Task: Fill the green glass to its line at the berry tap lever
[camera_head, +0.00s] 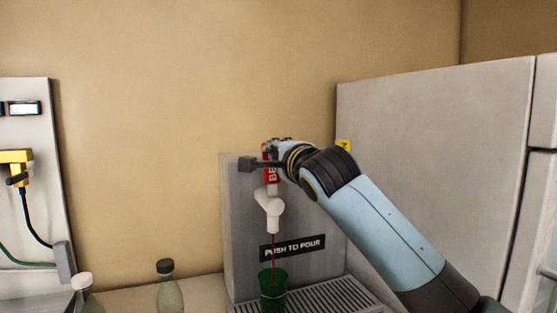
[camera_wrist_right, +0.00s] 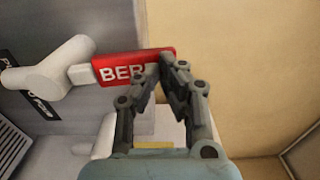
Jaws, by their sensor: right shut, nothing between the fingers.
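The green glass (camera_head: 272,290) stands under the white tap spout (camera_head: 272,212) at the drip tray, in the head view. A thin dark red stream (camera_head: 273,250) runs from the spout down into the glass. The liquid level and the glass's line cannot be made out. The red tap lever (camera_wrist_right: 120,68) with white letters "BER" shows in the wrist view, and its top shows in the head view. My right gripper (camera_wrist_right: 165,62) is shut and empty, its fingertips against or very close to the lever's red face. My left gripper is not in view.
The tap's grey panel (camera_head: 240,215) bears a "PUSH TO POUR" sign (camera_head: 292,248). The slatted drip tray (camera_head: 335,296) lies below. Dark-capped (camera_head: 170,292) and white-capped (camera_head: 86,294) bottles stand to the left. A large grey cabinet (camera_head: 440,130) stands behind my right arm.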

